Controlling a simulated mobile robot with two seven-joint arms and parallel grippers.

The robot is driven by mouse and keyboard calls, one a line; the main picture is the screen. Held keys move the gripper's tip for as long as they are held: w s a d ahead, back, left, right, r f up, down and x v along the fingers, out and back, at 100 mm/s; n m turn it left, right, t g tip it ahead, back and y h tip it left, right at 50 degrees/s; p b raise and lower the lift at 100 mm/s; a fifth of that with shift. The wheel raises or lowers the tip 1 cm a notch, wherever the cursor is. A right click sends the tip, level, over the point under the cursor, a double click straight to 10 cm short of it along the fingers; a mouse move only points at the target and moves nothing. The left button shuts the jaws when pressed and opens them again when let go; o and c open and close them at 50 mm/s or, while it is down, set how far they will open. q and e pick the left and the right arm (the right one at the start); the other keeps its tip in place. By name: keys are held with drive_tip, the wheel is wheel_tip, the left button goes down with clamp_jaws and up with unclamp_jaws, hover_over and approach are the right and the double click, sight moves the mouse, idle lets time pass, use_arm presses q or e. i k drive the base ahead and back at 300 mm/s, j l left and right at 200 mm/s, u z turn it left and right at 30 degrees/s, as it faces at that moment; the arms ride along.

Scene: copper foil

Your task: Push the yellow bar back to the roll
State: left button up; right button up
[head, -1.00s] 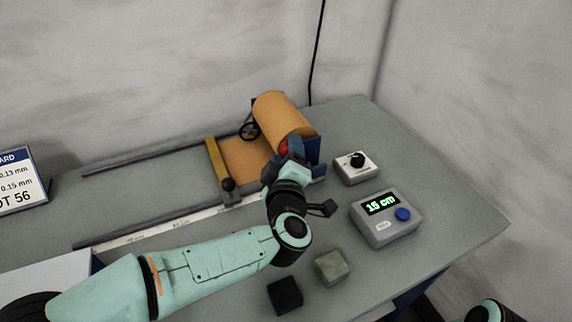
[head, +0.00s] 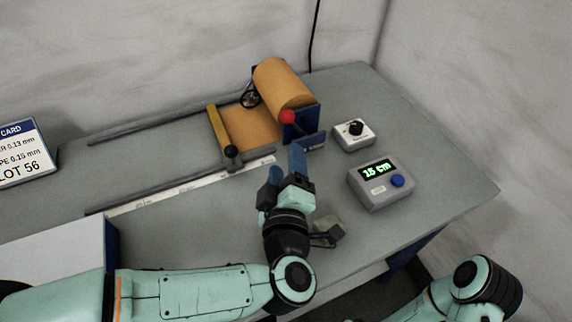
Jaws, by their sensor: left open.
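The yellow bar (head: 217,129) lies across the guide rails at the left end of a pulled-out strip of copper foil (head: 252,127). A black knob (head: 231,152) sits at its near end. The copper roll (head: 283,84) is at the back right, with the foil strip between it and the bar. My left gripper (head: 283,175) is open and empty. It is in front of the roll stand, to the right of the bar and apart from it. My right arm shows at the lower right, but its gripper is out of view.
A red-knobbed lever (head: 288,117) stands by the roll. A white dial box (head: 354,135) and a grey display box (head: 379,184) reading about 15 cm are to the right. A grey block (head: 328,227) is partly hidden by my left wrist. A lot card (head: 23,153) stands far left.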

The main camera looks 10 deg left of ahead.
sight(232, 161)
drive_tip(key=k+l, duration=0.15)
drive_tip(key=k, duration=0.35)
drive_tip(key=k+l, duration=0.15)
drive_tip(key=k, duration=0.35)
